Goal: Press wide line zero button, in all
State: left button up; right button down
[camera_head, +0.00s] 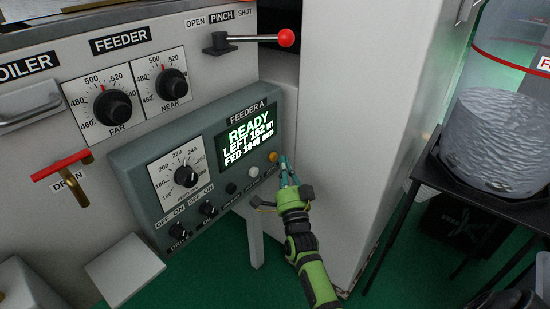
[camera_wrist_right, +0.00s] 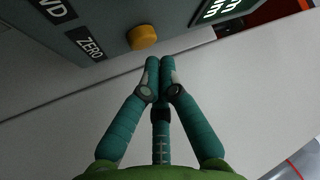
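The grey FEEDER A panel (camera_head: 135,160) is mounted on the machine at the centre of the head view. Its green display (camera_head: 246,136) reads READY, LEFT 162 m, FED 1840 mm. A yellow-orange button (camera_head: 272,157) sits at the panel's lower right; in the right wrist view the yellow button (camera_wrist_right: 142,37) is close to the ZERO label (camera_wrist_right: 90,43). My right gripper (camera_head: 284,161) is beside this button. In the wrist view its teal fingertips (camera_wrist_right: 160,62) are together and empty, just below and right of the button; contact cannot be told. My left gripper is not in view.
A white button (camera_head: 253,172), a dark button (camera_head: 231,188) and switch knobs (camera_head: 208,208) line the panel's lower edge. A red-knobbed lever (camera_head: 286,38) is above. A white machine wall (camera_head: 355,110) stands right, with a black table (camera_head: 480,180) beyond.

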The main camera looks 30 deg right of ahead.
jog(key=shift+w+a, duration=0.15)
jog(key=shift+w, duration=0.25)
dwell(0.3)
jog(key=shift+w+a+b, duration=0.15)
jog(key=shift+w+b, duration=0.2)
jog(key=shift+w, duration=0.05)
jog(key=shift+s, duration=0.15)
dwell(0.6)
jog(key=shift+s+d+p, duration=0.3)
jog(key=shift+s+p, duration=0.25)
jog(key=shift+s, duration=0.1)
